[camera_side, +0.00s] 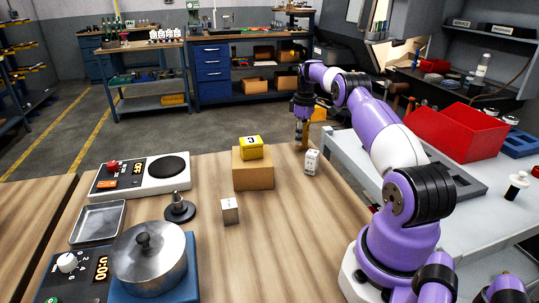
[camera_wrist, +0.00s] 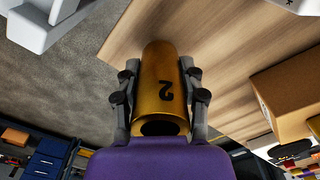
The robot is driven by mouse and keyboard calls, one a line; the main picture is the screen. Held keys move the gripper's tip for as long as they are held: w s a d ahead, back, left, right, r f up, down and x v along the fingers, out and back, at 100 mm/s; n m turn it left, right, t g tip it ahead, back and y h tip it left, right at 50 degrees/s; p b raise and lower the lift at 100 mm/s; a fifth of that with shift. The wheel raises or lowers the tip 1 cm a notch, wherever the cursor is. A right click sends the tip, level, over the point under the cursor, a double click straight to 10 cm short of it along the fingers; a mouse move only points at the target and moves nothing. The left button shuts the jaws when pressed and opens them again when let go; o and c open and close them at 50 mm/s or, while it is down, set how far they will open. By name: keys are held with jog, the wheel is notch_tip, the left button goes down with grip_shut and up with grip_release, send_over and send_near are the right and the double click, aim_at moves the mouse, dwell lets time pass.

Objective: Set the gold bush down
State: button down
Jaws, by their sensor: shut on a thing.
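In the side view my gripper (camera_side: 301,112) points down near the table's far right edge. The bush (camera_side: 301,136) shows below it, close to the wooden table (camera_side: 270,230). I cannot tell whether its lower end touches the wood.
A white block (camera_side: 312,162) stands just in front of the bush. Left of it is a cardboard box (camera_side: 253,175) with a yellow block (camera_side: 251,148) marked 3. A small cube (camera_side: 230,211) and a pot (camera_side: 148,262) are nearer. The table's front right is clear.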

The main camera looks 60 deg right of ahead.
jog(key=shift+f, duration=0.55)
jog(key=shift+c, duration=1.6)
grip_release()
jog(key=w+a+r+t, duration=0.15)
jog(key=a+r, duration=0.25)
jog(key=r, duration=0.4)
jog(key=w+a+r, duration=0.3)
jog(key=a+r, duration=0.1)
jog(key=r, duration=0.4)
jog(key=s+a+r+t+h, duration=0.1)
jog(key=a+r, duration=0.4)
jog(key=a, duration=0.7)
jog(key=s+a+f+t+y, duration=0.1)
jog(key=s+a+f+t, duration=0.2)
jog(key=s+a, duration=1)
notch_tip(320, 180, down, 2)
jog(key=a, duration=0.2)
jog(key=shift+s+a, duration=0.35)
jog(key=shift+s, duration=0.05)
